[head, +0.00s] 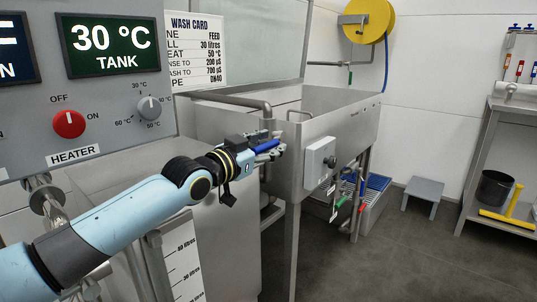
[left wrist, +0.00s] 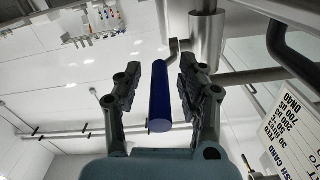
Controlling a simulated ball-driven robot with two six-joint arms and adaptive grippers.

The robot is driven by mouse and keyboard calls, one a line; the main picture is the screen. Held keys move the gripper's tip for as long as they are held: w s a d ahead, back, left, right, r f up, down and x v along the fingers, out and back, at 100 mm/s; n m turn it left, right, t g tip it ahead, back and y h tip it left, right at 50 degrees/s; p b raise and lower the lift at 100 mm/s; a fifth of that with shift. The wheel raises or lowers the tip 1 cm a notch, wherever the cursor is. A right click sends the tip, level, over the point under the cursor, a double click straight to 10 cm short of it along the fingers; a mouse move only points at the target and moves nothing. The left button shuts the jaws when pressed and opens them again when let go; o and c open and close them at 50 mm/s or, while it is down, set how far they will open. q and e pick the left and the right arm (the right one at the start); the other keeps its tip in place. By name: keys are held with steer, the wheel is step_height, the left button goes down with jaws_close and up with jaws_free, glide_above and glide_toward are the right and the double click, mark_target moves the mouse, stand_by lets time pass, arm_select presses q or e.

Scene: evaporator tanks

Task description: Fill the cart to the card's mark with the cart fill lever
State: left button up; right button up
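The blue cart fill lever (left wrist: 160,95) shows in the left wrist view as a blue cylindrical handle on a grey metal pipe fitting. In the head view the blue lever (head: 266,146) shows at the left end of the steel sink. My left gripper (left wrist: 160,72) is open, with a finger on each side of the lever and visible gaps. It also shows in the head view (head: 272,148). The wash card (head: 197,48) reads 30 litres on its fill line. A level scale (head: 185,268) with litre marks stands at lower centre. My right gripper is out of view.
The heater panel (head: 85,90) with a red knob fills the upper left; its display reads 30 °C. The steel sink (head: 335,105) lies beyond my left gripper, with a grey control box (head: 319,163) on its front. A stool (head: 423,192) and shelf unit (head: 510,120) stand at right.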

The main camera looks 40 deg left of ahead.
arm_select(q)
steer(key=shift+c, duration=0.5)
jaws_close()
steer(key=shift+r, duration=0.1)
